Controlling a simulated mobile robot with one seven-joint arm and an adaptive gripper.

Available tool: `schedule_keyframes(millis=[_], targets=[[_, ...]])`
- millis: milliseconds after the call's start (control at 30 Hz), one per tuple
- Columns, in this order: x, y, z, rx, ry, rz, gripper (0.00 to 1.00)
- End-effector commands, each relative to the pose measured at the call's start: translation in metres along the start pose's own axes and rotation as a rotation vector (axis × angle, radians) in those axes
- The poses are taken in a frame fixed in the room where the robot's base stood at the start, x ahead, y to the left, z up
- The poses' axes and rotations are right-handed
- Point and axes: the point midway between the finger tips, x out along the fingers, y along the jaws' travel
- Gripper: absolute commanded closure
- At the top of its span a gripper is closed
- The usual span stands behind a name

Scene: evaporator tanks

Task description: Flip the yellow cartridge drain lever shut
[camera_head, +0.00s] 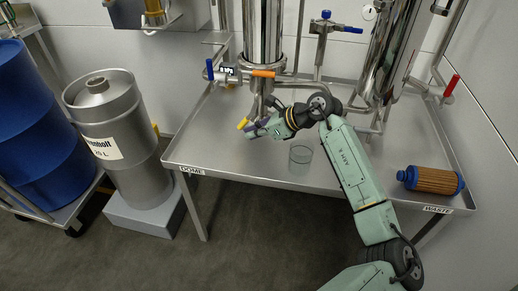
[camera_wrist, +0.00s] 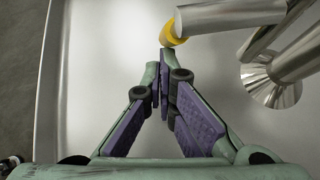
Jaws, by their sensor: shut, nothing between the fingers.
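The yellow drain lever (camera_head: 243,123) shows in the head view just left of my gripper, under the steel column at the back of the table. In the wrist view the yellow lever (camera_wrist: 173,34) shows as a short yellow piece beside a steel pipe. My gripper (camera_head: 253,128) is shut and empty, its fingers pointing left toward the lever. In the wrist view the fingertips (camera_wrist: 167,56) meet right by the yellow piece. I cannot tell whether they touch it. The cartridge's lower part is partly hidden by my arm.
A clear glass beaker (camera_head: 300,158) stands on the steel table (camera_head: 235,155) below my gripper. A brown and blue filter (camera_head: 432,180) lies at the right. A steel keg (camera_head: 115,130) stands left.

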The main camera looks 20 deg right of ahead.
Motion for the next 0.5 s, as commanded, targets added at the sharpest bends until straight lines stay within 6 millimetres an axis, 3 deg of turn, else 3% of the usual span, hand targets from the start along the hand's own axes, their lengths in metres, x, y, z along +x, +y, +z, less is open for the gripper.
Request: schedule_keyframes(millis=[100,500], targets=[[0.012,0.000,-0.002,0.010,-0.055,0.008,1.00],[0.018,0.003,0.013,0.036,-0.272,0.038,1.00]])
